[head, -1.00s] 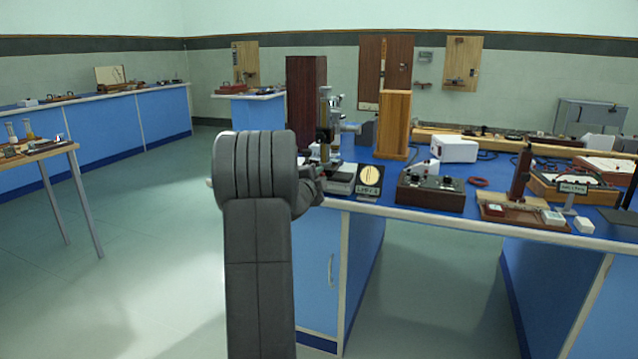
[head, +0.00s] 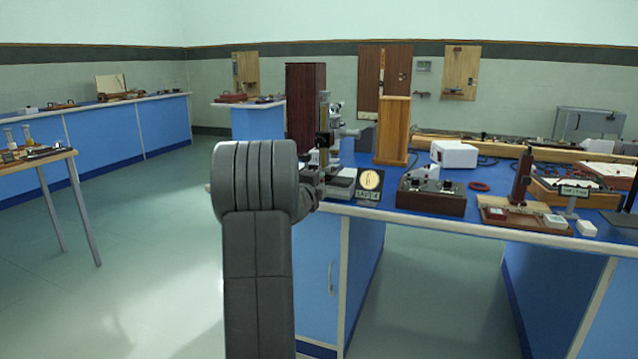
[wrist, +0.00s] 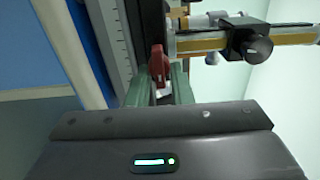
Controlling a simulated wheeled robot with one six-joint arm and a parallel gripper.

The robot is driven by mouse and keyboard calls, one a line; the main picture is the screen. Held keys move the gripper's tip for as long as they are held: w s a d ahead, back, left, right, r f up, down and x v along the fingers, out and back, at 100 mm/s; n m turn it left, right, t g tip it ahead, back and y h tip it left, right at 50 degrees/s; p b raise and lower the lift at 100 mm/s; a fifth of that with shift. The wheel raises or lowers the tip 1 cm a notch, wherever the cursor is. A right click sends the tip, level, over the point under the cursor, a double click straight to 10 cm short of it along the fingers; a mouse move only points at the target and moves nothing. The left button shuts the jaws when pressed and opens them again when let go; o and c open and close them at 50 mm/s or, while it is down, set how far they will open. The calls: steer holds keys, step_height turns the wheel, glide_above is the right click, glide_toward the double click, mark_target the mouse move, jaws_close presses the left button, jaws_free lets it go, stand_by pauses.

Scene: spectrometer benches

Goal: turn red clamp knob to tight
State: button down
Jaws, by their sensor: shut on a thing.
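In the wrist view the red clamp knob (wrist: 158,62) sits between the tips of my gripper (wrist: 160,76), at the side of an instrument with a brass-coloured column (wrist: 200,42) and a black knob (wrist: 252,46). My gripper's greenish fingers are shut on the red knob. The knob's lower part is hidden between the fingers. In the head view the instrument (head: 324,135) stands at the near left corner of the blue bench; my arm hides the gripper and the red knob there. I cannot read the knob's tight mark.
Right of the instrument on the bench are a round-faced sign (head: 369,185), a dark control box (head: 431,197) and a wooden block (head: 392,130). A tall dark red cabinet (head: 305,107) stands behind. Floor on the left (head: 150,255) is clear.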

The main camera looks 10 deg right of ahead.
steer(key=c, duration=1.3)
jaws_free()
steer(key=v, duration=1.3)
steer(key=shift+s+a+p, duration=0.3)
steer(key=shift+p, duration=0.05)
steer(key=x, duration=1.4)
steer(key=shift+b, duration=0.35)
steer(key=shift+s, duration=0.1)
